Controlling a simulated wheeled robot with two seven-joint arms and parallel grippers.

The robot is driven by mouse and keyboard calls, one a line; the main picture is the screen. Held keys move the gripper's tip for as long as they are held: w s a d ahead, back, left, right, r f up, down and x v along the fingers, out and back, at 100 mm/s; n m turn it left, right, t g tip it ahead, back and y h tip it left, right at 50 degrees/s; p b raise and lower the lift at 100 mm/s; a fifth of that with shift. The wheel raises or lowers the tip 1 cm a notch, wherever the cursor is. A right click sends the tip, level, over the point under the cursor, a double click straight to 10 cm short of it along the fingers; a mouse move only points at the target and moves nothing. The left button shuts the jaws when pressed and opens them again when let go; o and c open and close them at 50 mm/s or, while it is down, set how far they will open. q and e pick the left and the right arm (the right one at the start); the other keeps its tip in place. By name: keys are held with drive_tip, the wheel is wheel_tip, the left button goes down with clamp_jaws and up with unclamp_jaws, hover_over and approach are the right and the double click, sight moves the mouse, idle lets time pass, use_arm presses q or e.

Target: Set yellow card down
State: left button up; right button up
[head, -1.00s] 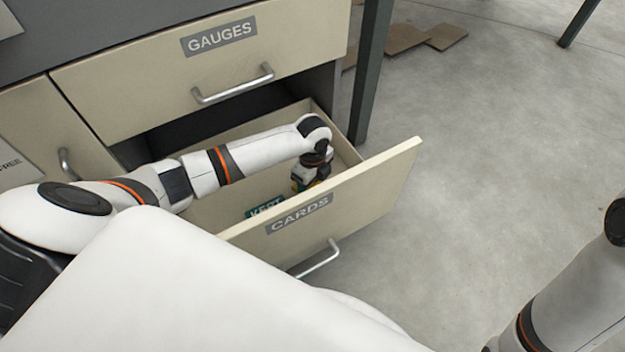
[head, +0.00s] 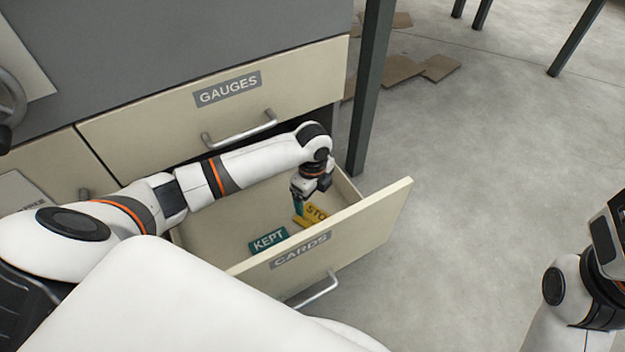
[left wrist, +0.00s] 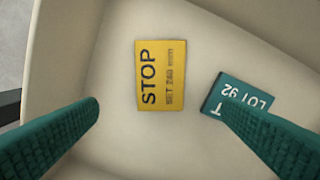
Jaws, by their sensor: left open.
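The yellow card (head: 315,212), printed STOP, lies in the open CARDS drawer (head: 375,222), near its right end. In the left wrist view the yellow card (left wrist: 161,75) lies flat on the drawer floor, apart from my fingers. My left gripper (head: 299,208) is inside the drawer just above the card, its green fingers (left wrist: 170,140) spread wide with nothing between them. A teal card (head: 268,241), printed KEPT, lies to the left of the yellow one; in the wrist view the teal card (left wrist: 238,97) is partly covered by a finger. My right gripper is not clearly visible; my right arm shows at the right edge.
The GAUGES drawer (head: 165,115) above is shut, its handle (head: 240,130) close over my left arm. The CARDS drawer front stands pulled out. A dark table leg (head: 370,90) rises behind the drawer. Brown cardboard pieces (head: 410,68) lie on the otherwise open floor.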

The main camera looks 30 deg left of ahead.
use_arm(q)
drive_tip(key=shift+r+p, duration=0.35)
drive_tip(key=shift+r, duration=0.9)
